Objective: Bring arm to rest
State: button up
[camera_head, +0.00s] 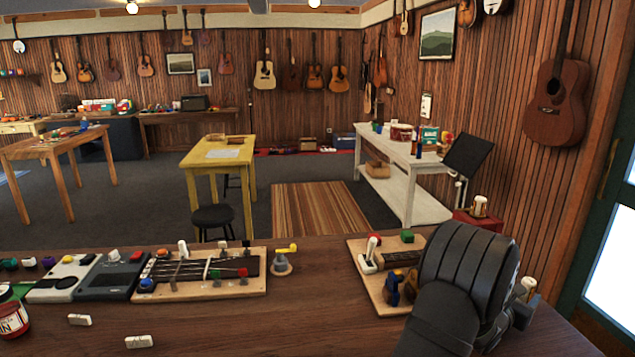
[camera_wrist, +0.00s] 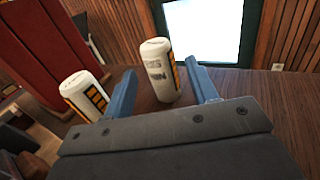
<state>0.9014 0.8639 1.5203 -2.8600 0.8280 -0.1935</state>
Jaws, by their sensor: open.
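My dark arm fills the lower right of the head view, and my gripper (camera_head: 521,312) is low over the right part of the brown table (camera_head: 310,330). In the wrist view my gripper (camera_wrist: 160,72) is open, its two blue-grey fingers apart. A white bottle with a dark and orange label (camera_wrist: 158,82) stands upright in the gap between them in the picture, with no clear contact. A second white bottle (camera_wrist: 84,96) stands left of the left finger. In the head view a white bottle (camera_head: 527,286) shows beside my gripper, partly hidden.
A wooden board with small coloured parts (camera_head: 362,262) lies close left of my arm. A longer board with a fretted neck (camera_head: 180,290) lies further left. A red box (camera_head: 478,219) and a white-topped item (camera_head: 480,205) are behind my arm. The table's front middle is clear.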

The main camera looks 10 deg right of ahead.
aim_at(527, 284)
jog(key=x, duration=0.3)
jog(key=shift+w+d+f, duration=0.1)
jog(key=shift+d+f, duration=0.2)
jog(key=shift+d, duration=0.05)
jog(key=shift+a+r, duration=0.1)
jog(key=shift+r, duration=1.35)
